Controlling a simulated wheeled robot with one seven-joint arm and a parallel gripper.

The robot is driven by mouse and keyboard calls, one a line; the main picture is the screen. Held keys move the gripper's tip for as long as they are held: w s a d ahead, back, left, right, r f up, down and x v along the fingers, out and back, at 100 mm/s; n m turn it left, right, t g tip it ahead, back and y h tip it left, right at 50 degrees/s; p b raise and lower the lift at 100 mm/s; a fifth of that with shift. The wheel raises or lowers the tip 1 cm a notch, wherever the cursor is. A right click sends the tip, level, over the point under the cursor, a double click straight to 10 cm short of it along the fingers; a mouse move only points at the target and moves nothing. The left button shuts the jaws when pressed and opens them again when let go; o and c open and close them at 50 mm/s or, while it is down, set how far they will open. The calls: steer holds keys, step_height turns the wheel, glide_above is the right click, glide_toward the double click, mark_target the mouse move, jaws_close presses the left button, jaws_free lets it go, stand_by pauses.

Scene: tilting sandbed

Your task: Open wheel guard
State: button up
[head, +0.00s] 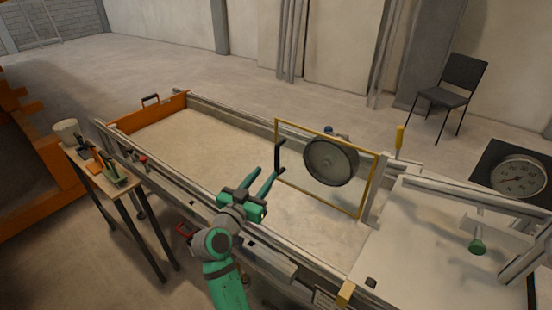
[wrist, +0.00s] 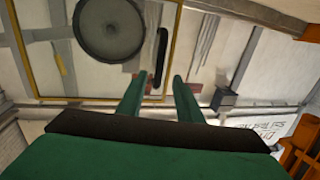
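The wheel guard (head: 297,186) is a clear panel in a yellow frame, standing upright across the sandbed in front of a grey wheel (head: 330,161). A dark vertical handle (head: 279,157) sits at the frame's left edge in the head view. In the wrist view the guard's yellow frame (wrist: 100,98), the wheel (wrist: 108,28) and the dark handle (wrist: 161,58) show ahead of the fingers. My gripper (head: 264,184) is open, its two green fingers apart and pointing toward the handle. Nothing shows between the fingertips, and they look short of the handle.
The long sandbed (head: 170,135) has metal rails and an orange end wall (head: 150,111). A side table (head: 95,172) with tools stands at left. At right are a white panel (head: 430,230), a yellow-topped post (head: 399,140) and a dial gauge (head: 518,177).

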mark_target(276, 161)
steer(key=x, duration=1)
steer(key=shift+d+f, duration=0.1)
jaws_close()
